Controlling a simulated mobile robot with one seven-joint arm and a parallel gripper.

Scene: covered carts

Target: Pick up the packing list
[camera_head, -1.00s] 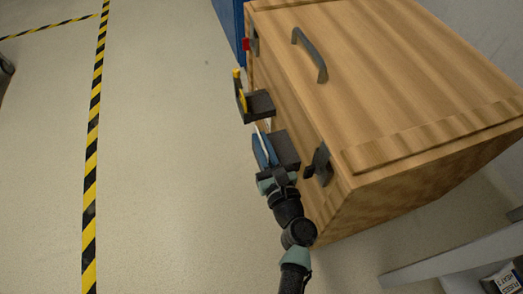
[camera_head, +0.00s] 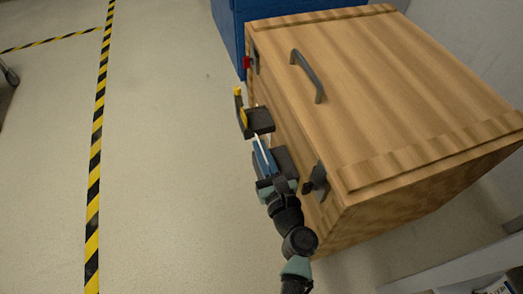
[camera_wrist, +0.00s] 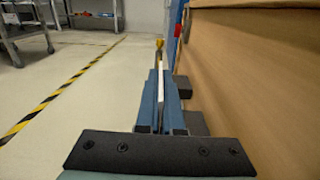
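The packing list (camera_wrist: 158,84) shows edge-on as a thin white strip between my blue fingers in the wrist view. In the head view it is a thin white sliver (camera_head: 261,145) at the fingertips. My gripper (camera_head: 264,158) is beside the near side of the wooden cart, with its fingers close together on the white strip. Most of the sheet's face is hidden. A dark holder (camera_head: 259,120) on the cart's side is just beyond the fingertips. I cannot tell whether the sheet still touches it.
The wooden cart (camera_head: 373,85) has a grey handle (camera_head: 307,76) on its lid and a dark latch (camera_head: 317,181) close to my gripper. A yellow item (camera_head: 240,100) stands at the holder. A blue cart (camera_head: 277,10) is behind. The floor (camera_head: 170,150) to the left is clear.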

